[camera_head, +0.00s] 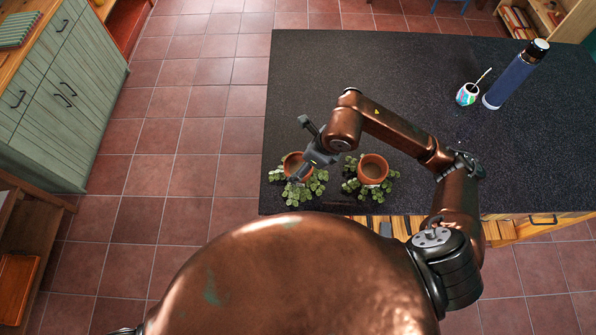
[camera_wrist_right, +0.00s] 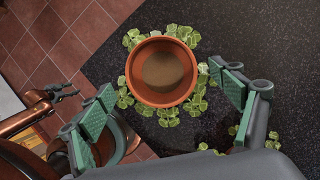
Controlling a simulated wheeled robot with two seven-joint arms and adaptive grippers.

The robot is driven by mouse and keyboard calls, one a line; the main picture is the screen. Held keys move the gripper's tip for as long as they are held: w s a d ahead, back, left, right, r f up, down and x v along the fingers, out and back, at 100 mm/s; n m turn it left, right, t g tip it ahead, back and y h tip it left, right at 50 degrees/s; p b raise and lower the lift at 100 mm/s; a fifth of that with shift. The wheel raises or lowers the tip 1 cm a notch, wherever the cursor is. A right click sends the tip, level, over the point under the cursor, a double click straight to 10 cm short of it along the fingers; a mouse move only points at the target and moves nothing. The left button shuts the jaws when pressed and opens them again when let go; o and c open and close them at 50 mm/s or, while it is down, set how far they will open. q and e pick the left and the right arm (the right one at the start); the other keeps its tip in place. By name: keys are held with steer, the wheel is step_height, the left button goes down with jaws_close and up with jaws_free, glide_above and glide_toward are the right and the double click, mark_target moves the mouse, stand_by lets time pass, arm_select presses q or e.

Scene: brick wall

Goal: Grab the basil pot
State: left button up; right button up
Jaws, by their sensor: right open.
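Two similar terracotta pots with green leaves around them stand near the front edge of the dark table; I cannot tell which is the basil pot. The left pot (camera_head: 294,160) is partly hidden by my right gripper (camera_head: 303,149), which is over it. The right pot (camera_head: 373,168) stands clear beside it. In the right wrist view a pot (camera_wrist_right: 162,72) is seen from above, between the spread green-padded fingers of my right gripper (camera_wrist_right: 163,96), which is open and empty. My left gripper (camera_wrist_right: 64,92) is small at the left of that view; its jaws are unclear.
The dark table (camera_head: 330,80) is mostly bare. A blue bottle (camera_head: 510,80) and a colourful cup (camera_head: 466,95) with a straw stand at its back right. Green cabinets (camera_head: 70,90) stand on the left, across the tiled floor.

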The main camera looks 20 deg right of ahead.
mark_target(295, 167)
steer(key=x, duration=0.4)
steer(key=shift+f+p, duration=0.15)
steer(key=shift+p, duration=0.15)
steer(key=shift+d, duration=0.1)
steer(key=shift+c, duration=0.2)
steer(key=c, duration=2.1)
steer(key=shift+c, duration=0.2)
steer(key=shift+w, duration=0.1)
